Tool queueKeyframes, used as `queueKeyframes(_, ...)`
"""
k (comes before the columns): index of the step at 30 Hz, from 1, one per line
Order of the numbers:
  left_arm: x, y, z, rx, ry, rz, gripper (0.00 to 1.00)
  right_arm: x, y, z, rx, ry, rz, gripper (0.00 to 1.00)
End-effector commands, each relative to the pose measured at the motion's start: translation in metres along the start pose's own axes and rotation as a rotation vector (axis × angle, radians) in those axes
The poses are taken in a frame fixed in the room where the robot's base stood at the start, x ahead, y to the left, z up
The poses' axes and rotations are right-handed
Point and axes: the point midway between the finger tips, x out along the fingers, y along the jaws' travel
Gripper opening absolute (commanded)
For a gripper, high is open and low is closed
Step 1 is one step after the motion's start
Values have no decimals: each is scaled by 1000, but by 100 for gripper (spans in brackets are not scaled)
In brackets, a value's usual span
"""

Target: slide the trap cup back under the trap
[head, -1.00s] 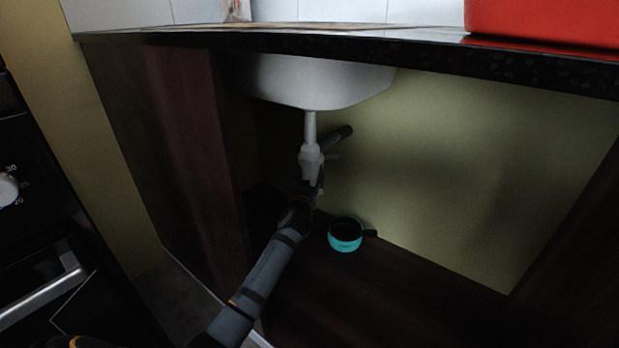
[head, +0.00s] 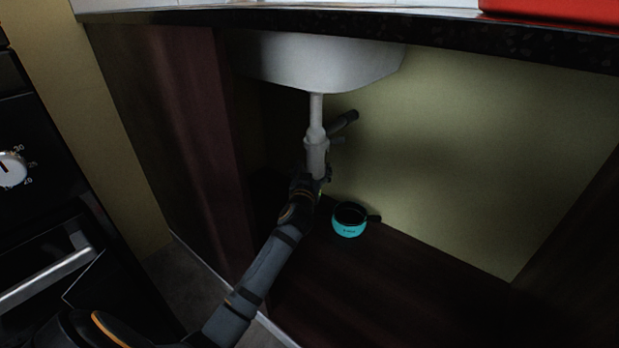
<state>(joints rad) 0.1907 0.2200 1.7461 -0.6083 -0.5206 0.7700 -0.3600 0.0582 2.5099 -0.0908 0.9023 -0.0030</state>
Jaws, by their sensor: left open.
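The trap (head: 315,150) is a pale grey fitting on the pipe below the sink basin. The trap cup is the teal cup (head: 349,229) with a dark inside and a short dark handle on its right. It stands upright on the dark cabinet floor, to the right of the trap's lower end in the picture. My left gripper (head: 321,183) is at the trap's lower end, left of and above the cup. It is open; its fingers are small and dark, and I cannot tell if they touch the trap. My right gripper is not in view.
The sink basin (head: 318,62) hangs under the dark countertop (head: 440,36). A dark side panel (head: 190,130) stands at the left, and an oven (head: 40,220) beyond it. The cabinet floor (head: 420,285) right of and in front of the cup is clear.

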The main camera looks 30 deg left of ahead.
Motion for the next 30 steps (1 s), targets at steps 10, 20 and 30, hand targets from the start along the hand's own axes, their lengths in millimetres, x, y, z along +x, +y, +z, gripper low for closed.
queueKeyframes(10,-71,0,0,-1,-1,1,75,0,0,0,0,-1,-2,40)
queueKeyframes(20,-80,0,0,0,0,-1,75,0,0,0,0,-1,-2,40)
queueKeyframes(30,-80,1,-6,-4,8,0,75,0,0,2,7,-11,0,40)
